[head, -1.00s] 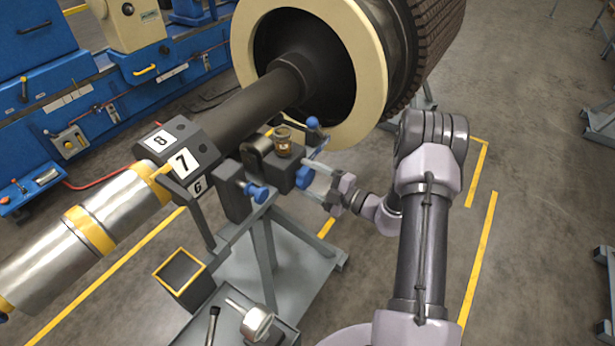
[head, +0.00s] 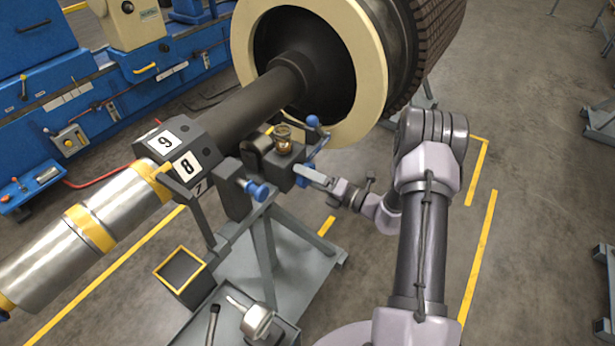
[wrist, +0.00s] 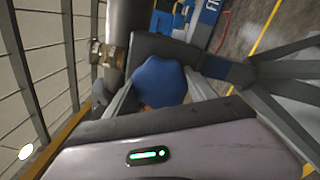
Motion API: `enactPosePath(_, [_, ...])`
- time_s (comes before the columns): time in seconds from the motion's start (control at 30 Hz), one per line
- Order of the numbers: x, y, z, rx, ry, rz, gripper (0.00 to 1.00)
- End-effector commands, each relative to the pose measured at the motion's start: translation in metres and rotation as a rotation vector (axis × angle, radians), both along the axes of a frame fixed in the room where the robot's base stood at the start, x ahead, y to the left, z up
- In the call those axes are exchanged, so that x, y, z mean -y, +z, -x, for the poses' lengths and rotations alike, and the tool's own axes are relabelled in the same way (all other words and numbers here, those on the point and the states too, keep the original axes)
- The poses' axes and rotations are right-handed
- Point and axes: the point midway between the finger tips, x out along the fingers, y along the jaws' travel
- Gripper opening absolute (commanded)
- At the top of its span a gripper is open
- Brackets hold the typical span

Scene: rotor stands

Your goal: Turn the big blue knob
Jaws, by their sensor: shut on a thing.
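The big blue knob (wrist: 160,82) is rounded and lobed, and sits on the dark block of the stand (head: 280,172). In the wrist view it lies between the two fingers of my gripper (wrist: 155,100), which is shut on it. In the head view my gripper (head: 306,174) comes to the block from the right, and one flat finger hides most of the knob. The numbered collar (head: 185,160) on the shaft shows 9, 8 and part of 7.
A smaller blue knob (head: 257,191) sticks out left of my gripper, and another blue knob (head: 312,122) stands above it. A brass-and-glass cup (head: 283,139) tops the block. The large rotor (head: 380,80) is close behind.

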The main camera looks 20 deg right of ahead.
Motion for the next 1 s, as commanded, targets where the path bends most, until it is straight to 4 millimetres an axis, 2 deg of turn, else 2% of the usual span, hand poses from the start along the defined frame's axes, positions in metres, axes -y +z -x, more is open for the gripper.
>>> enactPosePath(0.5, [0.0006,-0.0003,-0.0005,0.216,-0.002,0.324,0.24])
enactPosePath(1.0, [0.0006,0.0003,-0.0004,0.282,-0.002,0.424,0.24])
